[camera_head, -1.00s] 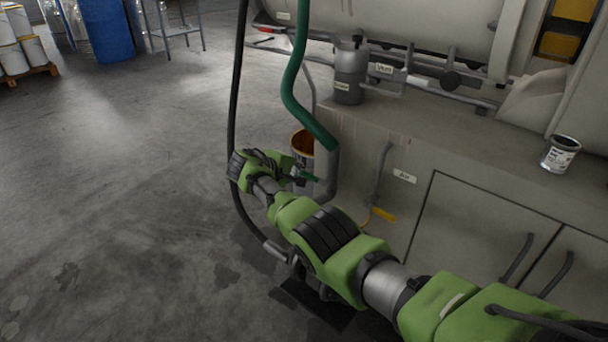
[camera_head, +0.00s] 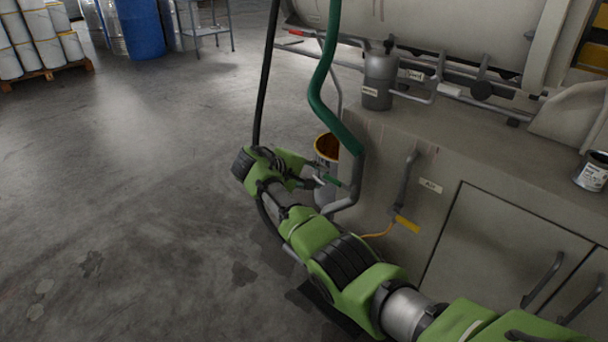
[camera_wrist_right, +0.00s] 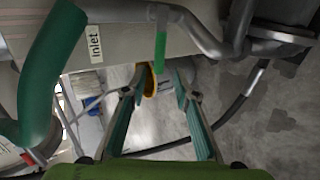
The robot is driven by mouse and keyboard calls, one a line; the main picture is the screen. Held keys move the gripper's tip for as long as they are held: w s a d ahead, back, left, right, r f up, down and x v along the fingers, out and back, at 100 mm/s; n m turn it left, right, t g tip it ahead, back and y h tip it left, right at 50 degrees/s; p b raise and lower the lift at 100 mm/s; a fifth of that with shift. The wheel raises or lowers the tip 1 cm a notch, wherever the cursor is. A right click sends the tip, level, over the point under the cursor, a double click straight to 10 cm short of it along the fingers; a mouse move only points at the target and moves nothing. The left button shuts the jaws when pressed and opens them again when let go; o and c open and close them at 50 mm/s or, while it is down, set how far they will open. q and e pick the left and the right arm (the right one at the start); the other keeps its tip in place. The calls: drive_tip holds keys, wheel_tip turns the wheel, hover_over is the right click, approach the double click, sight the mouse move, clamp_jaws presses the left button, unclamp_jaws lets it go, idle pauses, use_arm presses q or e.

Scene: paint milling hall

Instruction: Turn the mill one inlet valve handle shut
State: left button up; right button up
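The green inlet valve handle (camera_head: 333,181) shows at the bend of the pipe under the green hose, beside the cabinet's left corner. In the right wrist view the green handle (camera_wrist_right: 160,52) hangs down to the right of the "Inlet" label (camera_wrist_right: 95,42). My right gripper (camera_head: 318,176) is close to the handle, on its left. In the right wrist view my right gripper (camera_wrist_right: 160,84) is open, with the handle lined up between its fingertips; contact cannot be made out. My left gripper is not in view.
A green hose (camera_head: 321,90) comes down to the inlet pipe. A yellow handle (camera_head: 406,224) sits near the "Air" label (camera_head: 430,186) on the cabinet (camera_head: 475,235). An open bucket (camera_head: 326,150) stands behind the gripper.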

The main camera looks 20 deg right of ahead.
drive_tip(key=v, duration=0.6)
drive_tip(key=shift+a, duration=0.1)
idle(0.3)
